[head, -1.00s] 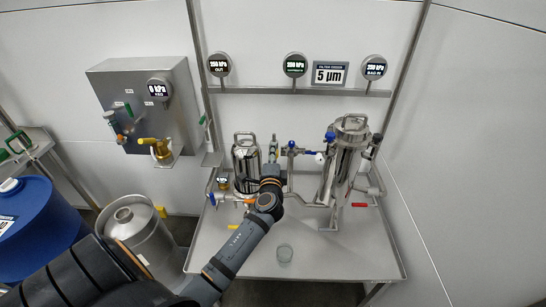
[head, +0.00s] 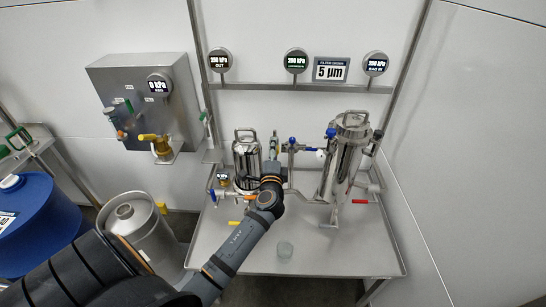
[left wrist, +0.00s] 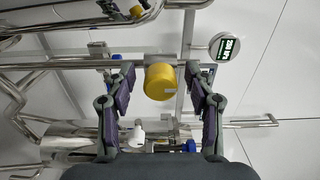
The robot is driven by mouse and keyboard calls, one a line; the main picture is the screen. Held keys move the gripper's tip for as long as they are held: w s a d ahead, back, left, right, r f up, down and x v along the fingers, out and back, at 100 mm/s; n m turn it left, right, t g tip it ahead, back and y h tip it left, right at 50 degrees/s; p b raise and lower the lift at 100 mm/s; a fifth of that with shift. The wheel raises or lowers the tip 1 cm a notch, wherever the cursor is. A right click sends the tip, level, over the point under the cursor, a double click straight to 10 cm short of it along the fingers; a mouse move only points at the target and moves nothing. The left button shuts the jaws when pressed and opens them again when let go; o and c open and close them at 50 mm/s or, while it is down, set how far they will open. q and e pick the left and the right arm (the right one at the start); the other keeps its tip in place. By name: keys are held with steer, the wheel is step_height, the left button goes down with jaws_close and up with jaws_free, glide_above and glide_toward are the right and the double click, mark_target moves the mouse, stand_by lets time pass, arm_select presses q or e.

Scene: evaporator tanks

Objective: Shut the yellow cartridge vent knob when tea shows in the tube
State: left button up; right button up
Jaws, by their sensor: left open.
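The yellow knob (left wrist: 160,82) is a short round cap in the left wrist view, midway between my fingers. My left gripper (left wrist: 159,74) is open, with one finger on each side of the knob and visible gaps to it. In the head view my left gripper (head: 270,162) is small and reaches in between the two steel housings, and the knob is hidden there. The steel cartridge housing (head: 246,158) stands just left of my gripper. I cannot make out tea in any tube. My right gripper is in neither view.
A larger steel housing (head: 345,160) with pipes stands to the right. A keg (head: 140,230) and blue drum (head: 35,235) stand left.

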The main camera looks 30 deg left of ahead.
arm_select(q)
steer(key=v, duration=1.1)
steer(key=shift+s+d, duration=0.25)
steer(key=shift+s, duration=0.05)
steer(key=shift+f, duration=0.1)
